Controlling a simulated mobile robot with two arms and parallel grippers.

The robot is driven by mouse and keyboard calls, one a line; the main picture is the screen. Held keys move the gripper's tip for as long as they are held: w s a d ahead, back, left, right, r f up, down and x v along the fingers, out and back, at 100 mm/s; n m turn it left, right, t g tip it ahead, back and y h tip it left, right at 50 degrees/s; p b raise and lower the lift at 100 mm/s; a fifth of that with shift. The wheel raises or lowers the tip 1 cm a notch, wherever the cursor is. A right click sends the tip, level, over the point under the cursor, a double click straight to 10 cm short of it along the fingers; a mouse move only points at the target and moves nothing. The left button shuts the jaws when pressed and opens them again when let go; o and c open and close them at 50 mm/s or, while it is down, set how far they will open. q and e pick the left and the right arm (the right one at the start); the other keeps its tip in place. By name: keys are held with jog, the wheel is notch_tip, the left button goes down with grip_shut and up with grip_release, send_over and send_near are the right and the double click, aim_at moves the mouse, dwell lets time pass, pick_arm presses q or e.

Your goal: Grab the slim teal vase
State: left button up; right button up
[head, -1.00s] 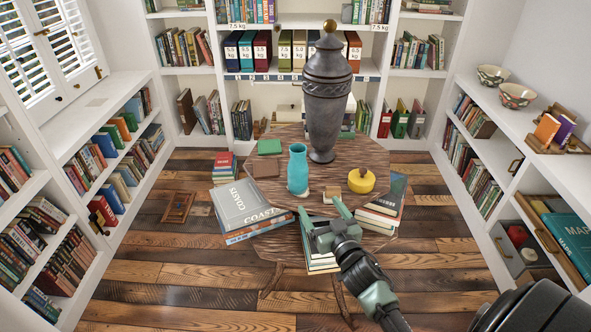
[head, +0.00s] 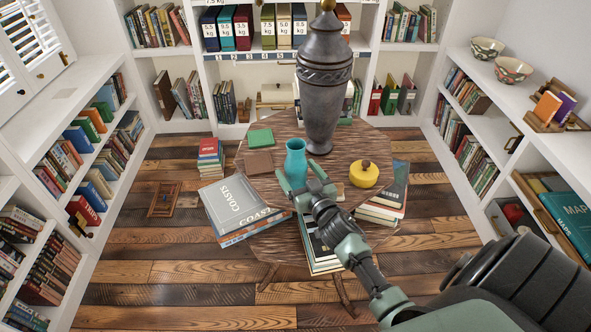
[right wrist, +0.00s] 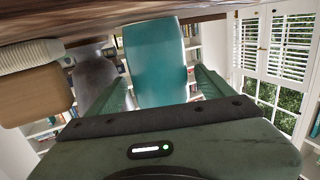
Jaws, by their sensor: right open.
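The slim teal vase (head: 296,160) stands upright on the round wooden table (head: 262,187), in front of a tall dark urn (head: 324,90). My right gripper (head: 303,176) is open at the vase, with its fingers reaching to either side of the vase's lower part in the head view. In the right wrist view the vase (right wrist: 157,60) shows between the two fingers of the gripper (right wrist: 160,90). I cannot tell whether either finger touches it. The vase's base is hidden behind the gripper in the head view. My left gripper is not in view.
A yellow round pot (head: 364,174) stands right of the vase. A green book (head: 260,138) and a brown one (head: 259,162) lie to its left. White bookshelves line the walls; the plank floor is mostly clear.

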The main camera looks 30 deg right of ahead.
aim_at(292, 165)
jog(key=w, duration=0.4)
jog(key=shift+w+d+f, duration=0.1)
jog(key=shift+d+f, duration=0.2)
jog(key=shift+f, duration=0.05)
jog(key=c, duration=1.8)
jog(key=shift+r, duration=0.1)
